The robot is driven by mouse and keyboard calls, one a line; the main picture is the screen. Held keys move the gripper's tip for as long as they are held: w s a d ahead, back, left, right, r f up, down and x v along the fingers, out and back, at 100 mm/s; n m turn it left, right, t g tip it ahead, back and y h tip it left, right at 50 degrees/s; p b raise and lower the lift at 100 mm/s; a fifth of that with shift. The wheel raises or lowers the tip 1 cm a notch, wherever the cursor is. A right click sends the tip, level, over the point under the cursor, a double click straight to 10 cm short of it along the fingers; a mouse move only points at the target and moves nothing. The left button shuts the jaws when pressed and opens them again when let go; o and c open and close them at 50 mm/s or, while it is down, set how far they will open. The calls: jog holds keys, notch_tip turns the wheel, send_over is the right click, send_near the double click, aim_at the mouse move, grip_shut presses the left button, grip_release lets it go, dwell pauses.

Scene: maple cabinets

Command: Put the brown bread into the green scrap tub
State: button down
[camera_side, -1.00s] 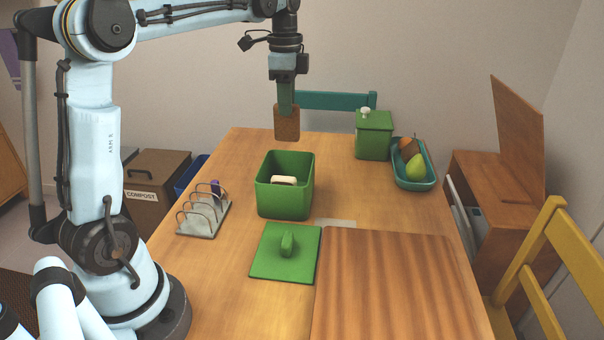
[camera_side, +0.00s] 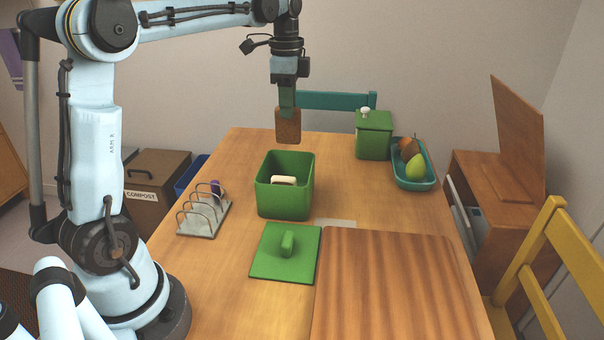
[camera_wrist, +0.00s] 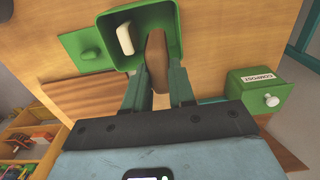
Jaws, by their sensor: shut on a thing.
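My gripper (camera_side: 288,106) is shut on the brown bread (camera_side: 288,128) and holds it upright above the green scrap tub (camera_side: 284,199). In the wrist view the bread (camera_wrist: 156,55) is between the two fingers (camera_wrist: 158,80), overlapping the open tub (camera_wrist: 107,24). The tub stands on the table with its top open. A pale, whitish piece (camera_side: 283,180) lies inside it; it also shows in the wrist view (camera_wrist: 125,39). The green lid (camera_side: 285,255) with its handle lies on the table in front of the tub.
A metal toast rack (camera_side: 203,215) stands left of the tub. A lidded green box (camera_side: 374,137) and a teal fruit tray (camera_side: 422,184) are at the back right. A wooden board (camera_side: 390,290) covers the front. A brown compost bin (camera_side: 155,185) is beyond the left edge.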

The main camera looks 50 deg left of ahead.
aim_at(289, 143)
jog(key=shift+f, duration=4.35)
jog(key=shift+f, duration=2.5)
jog(key=c, duration=0.9)
grip_release()
jog(key=shift+o, duration=0.2)
jog(key=shift+r, duration=0.1)
